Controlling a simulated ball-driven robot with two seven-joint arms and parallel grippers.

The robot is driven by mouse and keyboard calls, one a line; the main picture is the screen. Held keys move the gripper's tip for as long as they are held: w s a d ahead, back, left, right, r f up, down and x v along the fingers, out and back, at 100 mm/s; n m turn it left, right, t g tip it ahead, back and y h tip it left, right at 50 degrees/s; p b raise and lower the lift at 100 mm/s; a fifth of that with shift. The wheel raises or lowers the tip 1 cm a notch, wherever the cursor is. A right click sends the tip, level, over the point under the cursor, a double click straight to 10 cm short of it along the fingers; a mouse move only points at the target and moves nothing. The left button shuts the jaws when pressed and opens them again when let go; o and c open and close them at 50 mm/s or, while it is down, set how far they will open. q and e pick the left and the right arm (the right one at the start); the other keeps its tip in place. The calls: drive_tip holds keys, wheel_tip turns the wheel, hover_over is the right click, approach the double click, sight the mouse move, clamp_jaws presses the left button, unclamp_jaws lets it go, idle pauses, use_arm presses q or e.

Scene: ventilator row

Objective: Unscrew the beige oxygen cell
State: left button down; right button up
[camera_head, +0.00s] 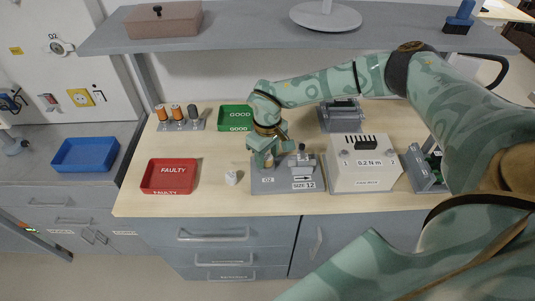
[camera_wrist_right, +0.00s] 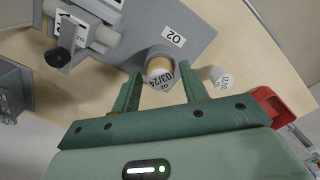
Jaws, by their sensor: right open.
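The beige oxygen cell (camera_wrist_right: 159,67), its label reading 03/24, sits in a grey block (camera_head: 285,185) marked O2 and SIZE 12. My right gripper (camera_wrist_right: 158,78) is open, its fingertips on either side of the cell's near end; I cannot tell whether they touch it. In the head view the right gripper (camera_head: 270,152) is low over the left part of the block and largely hides the cell. My left gripper is not in view.
A red FAULTY tray (camera_head: 168,190) is at the front left, a green GOOD tray (camera_head: 235,125) behind. A rack of several cells (camera_head: 180,126) stands back left. A white 0.2 N m box (camera_head: 364,180) stands right of the block. A grey shelf (camera_head: 250,36) overhangs the back.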

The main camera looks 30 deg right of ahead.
drive_tip(key=m, duration=0.1)
drive_tip(key=m+p, duration=0.1)
drive_tip(key=shift+r+m, duration=0.2)
drive_tip(key=shift+m, duration=0.1)
drive_tip(key=m+p, duration=0.2)
drive_tip(key=m, duration=0.2)
drive_tip(key=shift+m, duration=0.4)
drive_tip(key=shift+f+m+p, duration=0.15)
drive_tip(key=shift+m+p, duration=0.2)
drive_tip(key=shift+m, duration=0.45)
drive_tip(key=shift+m+p, duration=0.55)
drive_tip(key=shift+m, duration=0.45)
drive_tip(key=m+p, duration=0.1)
drive_tip(key=m, duration=0.1)
drive_tip(key=shift+m, duration=0.3)
drive_tip(key=m+p, duration=0.1)
drive_tip(key=m, duration=0.2)
drive_tip(key=shift+m, duration=0.7)
